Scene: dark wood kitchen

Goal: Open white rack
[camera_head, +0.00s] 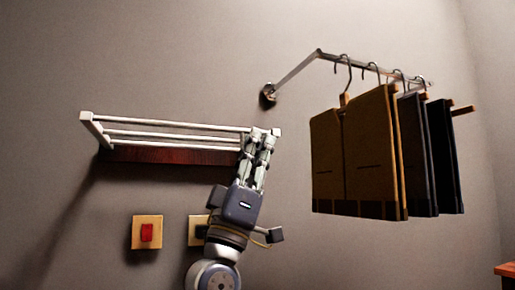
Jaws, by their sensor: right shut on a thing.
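The white rack (165,125) is on the wall at the left, with several thin white bars between two end pieces. A dark reddish-brown wooden board (170,156) shows on the wall just behind and below the bars. My right gripper (262,136) reaches up from below and is shut on the rack at its right end, where the front bar meets the end piece. The fingers hide part of that end. My left gripper is not in view.
Clothes (356,155) hang on hooks from a metal wall rail (374,68) to the right of my right arm. A red switch (147,232) on a tan plate and a second plate (197,230), partly behind my arm, are on the wall below the rack. A wooden edge (506,270) shows at lower right.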

